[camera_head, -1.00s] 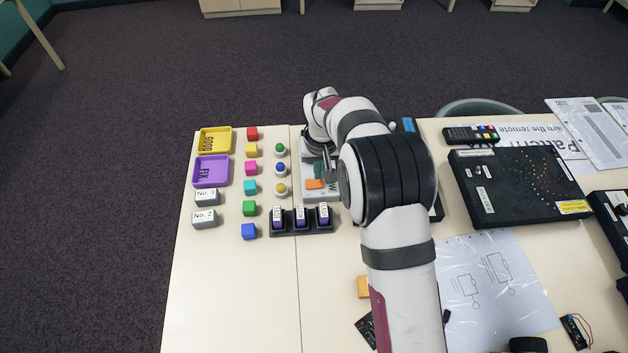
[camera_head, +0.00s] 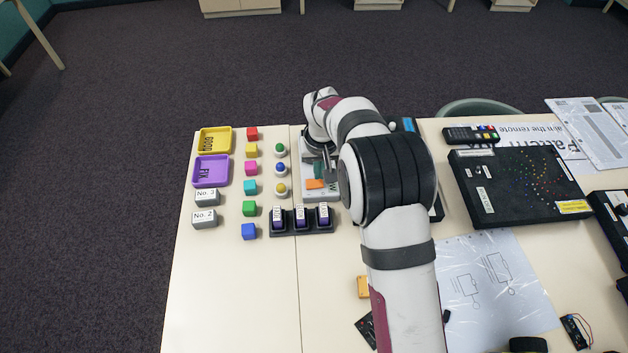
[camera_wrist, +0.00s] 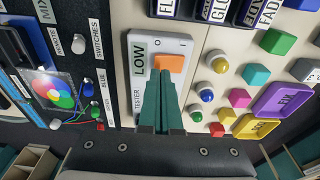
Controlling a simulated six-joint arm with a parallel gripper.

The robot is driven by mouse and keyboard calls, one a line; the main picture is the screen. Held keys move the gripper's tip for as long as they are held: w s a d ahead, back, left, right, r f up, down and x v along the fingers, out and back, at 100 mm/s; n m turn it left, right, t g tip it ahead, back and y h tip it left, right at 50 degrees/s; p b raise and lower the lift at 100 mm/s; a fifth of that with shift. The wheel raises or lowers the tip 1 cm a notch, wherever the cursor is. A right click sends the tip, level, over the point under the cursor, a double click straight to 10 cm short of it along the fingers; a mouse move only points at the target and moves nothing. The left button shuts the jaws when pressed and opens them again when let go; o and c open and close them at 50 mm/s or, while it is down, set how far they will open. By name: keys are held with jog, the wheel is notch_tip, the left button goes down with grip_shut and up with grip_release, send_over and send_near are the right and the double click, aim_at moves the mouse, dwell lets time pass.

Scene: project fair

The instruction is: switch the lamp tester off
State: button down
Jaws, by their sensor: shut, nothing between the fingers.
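The lamp tester (camera_wrist: 180,46) is a pale box with an orange rocker switch (camera_wrist: 170,63), marked LOW and TESTER along its side. An O mark shows on the box beyond the switch. In the head view the tester (camera_head: 322,195) sits near the far edge of the table, with the orange switch (camera_head: 315,184) visible. My gripper (camera_wrist: 162,78) is shut and empty, its green fingers over the tester with their tips at the near edge of the switch. I cannot tell whether they touch it. The fingers hide the middle of the tester; no lamp shows.
Round coloured buttons (camera_wrist: 207,95) stand close beside the tester. A dark switch box with a colour disc (camera_wrist: 60,92) lies on its other side. Labelled rockers (camera_head: 300,220), coloured cubes (camera_head: 249,209) and yellow and purple trays (camera_head: 211,171) are nearby. The front left tabletop is clear.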

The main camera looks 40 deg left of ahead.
aim_at(319, 183)
jog(key=shift+f, duration=0.85)
dwell(0.4)
jog(key=shift+r, duration=3.5)
